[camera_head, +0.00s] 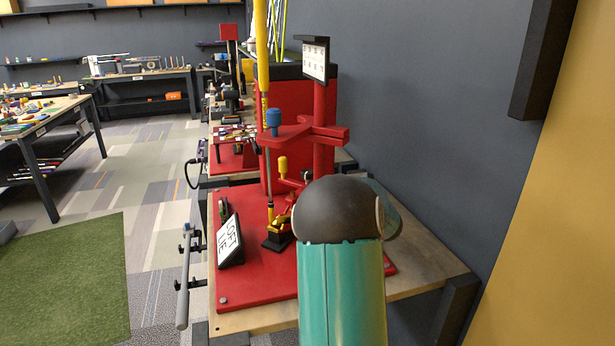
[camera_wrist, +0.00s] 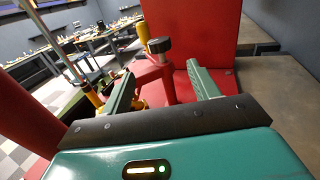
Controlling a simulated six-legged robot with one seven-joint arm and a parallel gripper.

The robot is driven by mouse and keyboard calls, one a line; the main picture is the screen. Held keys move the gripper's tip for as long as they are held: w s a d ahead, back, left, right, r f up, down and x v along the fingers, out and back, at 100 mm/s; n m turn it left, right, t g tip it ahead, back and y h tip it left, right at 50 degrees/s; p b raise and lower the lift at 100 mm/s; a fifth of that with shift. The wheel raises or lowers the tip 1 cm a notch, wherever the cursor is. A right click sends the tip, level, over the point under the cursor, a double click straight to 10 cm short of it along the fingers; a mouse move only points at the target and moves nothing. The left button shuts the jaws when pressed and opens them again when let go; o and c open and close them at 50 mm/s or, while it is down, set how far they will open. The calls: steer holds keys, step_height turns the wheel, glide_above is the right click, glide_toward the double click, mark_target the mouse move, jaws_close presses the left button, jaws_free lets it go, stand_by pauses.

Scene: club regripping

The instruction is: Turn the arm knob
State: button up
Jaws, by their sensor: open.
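A dark round knob (camera_wrist: 160,45) stands on a red arm (camera_wrist: 155,76) in the wrist view, ahead of my gripper (camera_wrist: 162,84). My gripper's two green fingers are wide apart, and the knob appears in the gap between them, beyond the tips. Nothing is held, and I see no contact. In the head view a small dark knob (camera_head: 306,175) shows on the low red arm, probably the same one. My own dark and teal arm covers the area just below it and hides my gripper there.
A red baseplate (camera_head: 245,275) on a wooden bench carries a tilted sign (camera_head: 230,243) and a yellow clamp (camera_head: 270,232). A red post (camera_head: 323,150) has a bracket with a blue knob (camera_head: 273,118). A yellow-gripped club (camera_head: 262,45) stands upright. A grey wall (camera_head: 430,120) closes the right.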

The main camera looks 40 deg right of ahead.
mark_target(307, 175)
steer(key=w, duration=0.4)
steer(key=w+d, duration=0.1)
steer(key=w, duration=0.3)
steer(key=w+d, duration=0.1)
steer(key=w, duration=0.3)
steer(key=c, duration=1)
